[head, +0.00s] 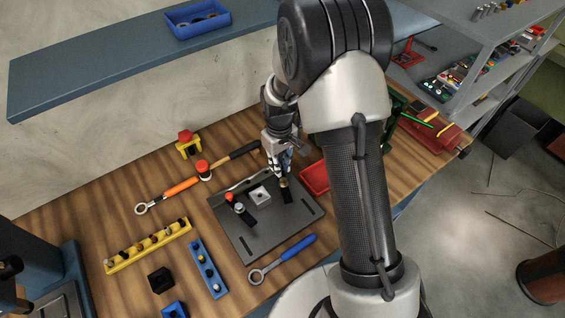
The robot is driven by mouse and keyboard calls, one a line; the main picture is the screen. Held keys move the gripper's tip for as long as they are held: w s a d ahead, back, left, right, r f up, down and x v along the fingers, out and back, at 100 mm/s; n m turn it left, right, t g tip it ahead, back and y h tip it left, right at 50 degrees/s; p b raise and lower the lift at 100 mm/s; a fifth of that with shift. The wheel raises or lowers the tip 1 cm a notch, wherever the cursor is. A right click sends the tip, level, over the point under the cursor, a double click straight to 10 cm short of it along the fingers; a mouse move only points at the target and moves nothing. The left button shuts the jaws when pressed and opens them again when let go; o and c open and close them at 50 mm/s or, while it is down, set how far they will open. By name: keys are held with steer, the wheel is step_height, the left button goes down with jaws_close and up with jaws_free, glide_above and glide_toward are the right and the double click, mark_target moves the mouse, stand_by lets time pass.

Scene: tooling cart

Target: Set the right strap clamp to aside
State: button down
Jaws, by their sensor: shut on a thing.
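A dark fixture plate (265,238) lies on the wooden bench, with a small light metal block (260,196) near its middle. The left strap clamp (243,212), dark with a red knob, stands on the plate left of the block. The right strap clamp (286,192), a dark upright piece, is at the block's right. My gripper (283,176) points down at it from above and is shut on its top. The fingers and my arm hide part of this clamp. I cannot tell whether its foot touches the plate.
A red tray (314,178) lies right of the plate, partly behind my arm. A blue-handled wrench (285,258) lies along the plate's front. A yellow rack (148,246), blue rack (208,269) and orange-handled wrench (180,188) are at left. A hammer (228,159) lies behind.

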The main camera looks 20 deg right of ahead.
steer(key=shift+a+n, duration=0.2)
steer(key=shift+n, duration=0.3)
steer(key=c, duration=1.5)
jaws_free()
steer(key=shift+r, duration=0.15)
step_height(320, 180, up, 12)
steer(key=shift+f, duration=0.1)
